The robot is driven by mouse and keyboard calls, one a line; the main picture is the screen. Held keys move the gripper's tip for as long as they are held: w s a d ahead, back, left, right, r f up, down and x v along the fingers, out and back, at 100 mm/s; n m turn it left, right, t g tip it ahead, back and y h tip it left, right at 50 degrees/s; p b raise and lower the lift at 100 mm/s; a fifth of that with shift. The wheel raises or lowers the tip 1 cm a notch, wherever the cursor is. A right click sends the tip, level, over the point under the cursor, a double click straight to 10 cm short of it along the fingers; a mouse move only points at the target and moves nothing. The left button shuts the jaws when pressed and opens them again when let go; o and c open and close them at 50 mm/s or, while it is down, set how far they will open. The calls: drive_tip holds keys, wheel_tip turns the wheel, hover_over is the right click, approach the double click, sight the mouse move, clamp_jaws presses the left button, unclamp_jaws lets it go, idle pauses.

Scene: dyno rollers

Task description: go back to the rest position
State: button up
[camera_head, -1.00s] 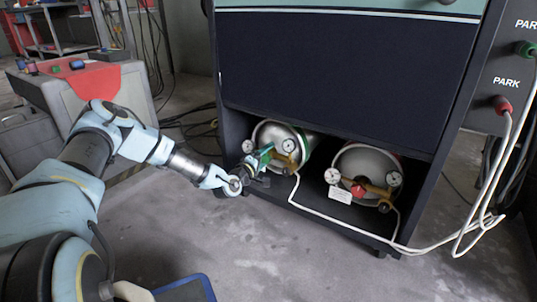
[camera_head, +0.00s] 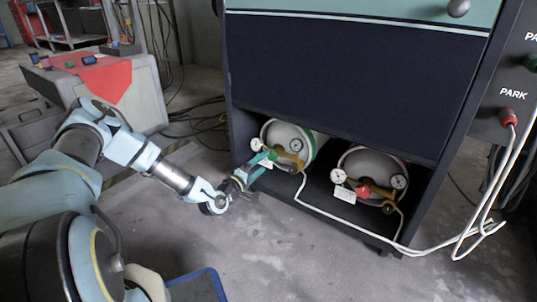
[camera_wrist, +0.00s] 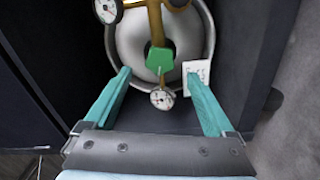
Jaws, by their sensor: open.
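My gripper (camera_head: 260,168) is at the lower left of the black cabinet, in front of the left gas cylinder (camera_head: 310,146). In the wrist view its two teal fingers (camera_wrist: 158,78) are spread wide with nothing held between them. A green valve knob (camera_wrist: 159,60) on a brass fitting shows between and beyond the fingertips, apart from them. A gauge (camera_wrist: 161,99) and a white tag (camera_wrist: 199,69) show by the fingers in the wrist view. In the head view my fingers cover part of the left cylinder's fittings.
The right cylinder (camera_head: 371,162) has a red valve knob (camera_head: 363,191) and gauges. A grey and red machine (camera_head: 135,95) stands behind my arm. Floor before the cabinet (camera_head: 270,250) is clear.

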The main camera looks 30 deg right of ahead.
drive_tip(key=shift+s+a, duration=0.3)
drive_tip(key=shift+a, duration=0.25)
drive_tip(key=a+r+m+g+y+p, duration=0.25)
drive_tip(key=a+r+y, duration=0.35)
drive_tip(key=a, duration=0.5)
drive_tip(key=a+r+m+g+y+p, duration=0.2)
drive_tip(key=a+r+m+y+p, duration=0.35)
drive_tip(key=a, duration=0.55)
drive_tip(key=s+a+r+n+g+y+p, duration=0.1)
drive_tip(key=s+a+r+n+y, duration=0.1)
drive_tip(key=s+a+r, duration=0.6)
drive_tip(key=s+a+r+n+g+y+p, duration=0.1)
drive_tip(key=s+a+r+n+g+y, duration=0.1)
drive_tip(key=s+a+r, duration=0.65)
wheel_tip(320, 180, up, 41)
drive_tip(key=w+d+p, duration=0.1)
drive_tip(key=d+p, duration=0.1)
drive_tip(key=p, duration=3.6)
drive_tip(key=shift+f, duration=0.15)
